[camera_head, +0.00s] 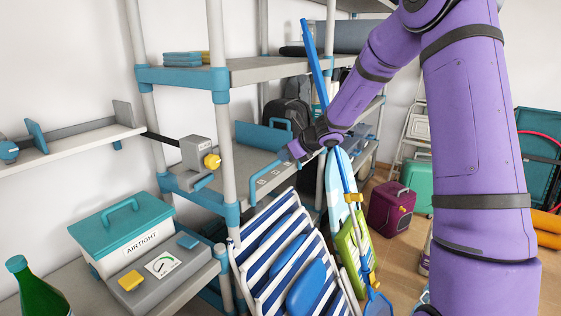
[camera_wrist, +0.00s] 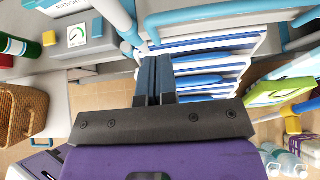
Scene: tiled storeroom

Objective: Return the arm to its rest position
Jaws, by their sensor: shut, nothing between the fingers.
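My purple arm (camera_head: 470,130) comes down from the top right of the head view. It bends at the top and reaches out toward the shelving, with its wrist (camera_head: 322,134) in front of the middle shelf. My gripper (camera_wrist: 154,64) shows in the wrist view with its two dark fingers together and nothing between them. The fingers point toward a blue-and-white striped folding chair (camera_wrist: 205,62). In the head view the fingers are too small to make out clearly.
The shelf unit (camera_head: 250,72) stands close to my wrist. An AIRTIGHT box (camera_head: 125,232) and green bottle (camera_head: 38,290) are at left. A wicker basket (camera_wrist: 22,112) shows in the wrist view.

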